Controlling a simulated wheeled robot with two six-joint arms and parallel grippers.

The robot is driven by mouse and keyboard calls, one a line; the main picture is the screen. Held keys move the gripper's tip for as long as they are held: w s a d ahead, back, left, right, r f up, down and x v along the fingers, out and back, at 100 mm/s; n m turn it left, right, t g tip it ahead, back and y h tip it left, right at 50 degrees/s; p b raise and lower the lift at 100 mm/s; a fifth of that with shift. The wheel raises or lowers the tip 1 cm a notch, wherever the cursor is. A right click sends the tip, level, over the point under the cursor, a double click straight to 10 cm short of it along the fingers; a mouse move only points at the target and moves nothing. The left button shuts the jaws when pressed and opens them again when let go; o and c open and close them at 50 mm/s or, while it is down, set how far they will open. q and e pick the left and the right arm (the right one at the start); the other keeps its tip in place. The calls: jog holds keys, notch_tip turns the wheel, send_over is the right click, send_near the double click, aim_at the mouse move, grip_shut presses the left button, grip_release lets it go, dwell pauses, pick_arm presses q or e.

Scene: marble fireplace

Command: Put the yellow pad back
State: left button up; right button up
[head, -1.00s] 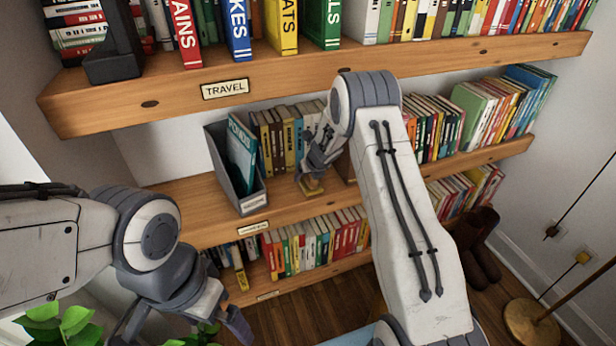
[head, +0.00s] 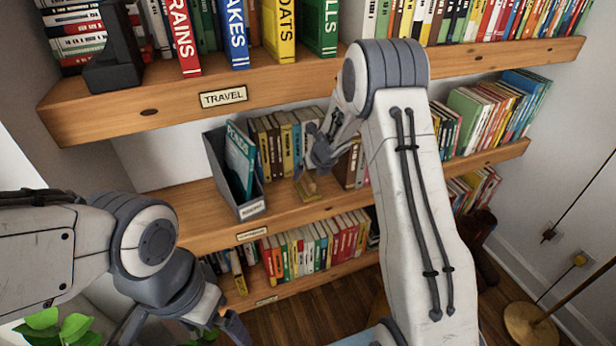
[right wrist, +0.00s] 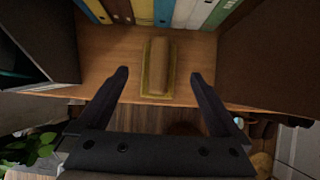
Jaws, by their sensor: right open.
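The yellow pad (right wrist: 146,80) lies flat near the front edge of the middle shelf (right wrist: 105,45), with a brown block-like top on it. It also shows in the head view (head: 307,187), right of the grey file box. My right gripper (right wrist: 160,85) is open and empty. Its fingers point toward the pad, one on each side in the right wrist view, and do not touch it. In the head view my right gripper (head: 320,158) is just above and behind the pad. My left gripper (head: 235,328) hangs low at the left, partly cut off by the frame.
The grey file box (head: 222,180) with a teal book stands left of the pad. A row of books (head: 285,140) stands behind it. The upper shelf (head: 300,85) juts out above. A green plant (head: 45,330) is at the lower left, and a brass lamp base (head: 525,325) at the lower right.

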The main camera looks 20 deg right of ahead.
aim_at(306, 174)
jog(key=shift+p+v, duration=0.3)
jog(key=shift+v, duration=1.65)
jog(key=shift+f, duration=0.1)
jog(key=b+x, duration=0.1)
jog(key=x, duration=1.1)
jog(key=shift+f+b, duration=0.1)
jog(key=shift+b, duration=0.3)
notch_tip(306, 174, up, 3)
jog(key=shift+s+f+p, duration=0.15)
jog(key=shift+p, duration=0.6)
jog(key=shift+r+p, duration=0.4)
jog(key=shift+r, duration=0.05)
jog(key=shift+f, duration=0.1)
